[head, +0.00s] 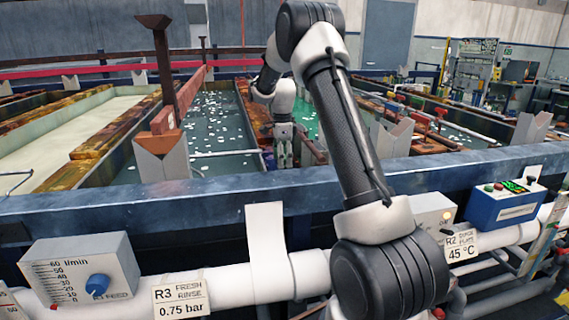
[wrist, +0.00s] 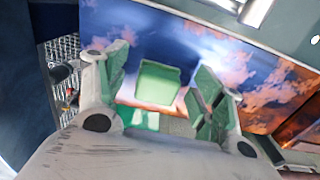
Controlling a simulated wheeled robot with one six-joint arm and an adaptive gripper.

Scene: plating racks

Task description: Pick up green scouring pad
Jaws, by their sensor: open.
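A light green, roughly square piece (wrist: 157,83), which looks like the scouring pad, lies between and beyond my fingers in the wrist view. It rests against a glossy blue and orange surface (wrist: 255,85). My gripper (wrist: 163,68) is open, its two green-lined fingers on either side of the piece in the picture, with no visible contact. In the head view my gripper (head: 283,158) points down over the tank area behind the blue front rail. I cannot make out the pad there; my arm and the tank edges may hide it.
A blue rail (head: 120,205) crosses in front of the tanks. A rusty post with a beam (head: 165,70) stands left of my arm. Tanks of liquid with floating white bits (head: 215,120) lie around. A wire mesh (wrist: 64,50) shows at the left in the wrist view.

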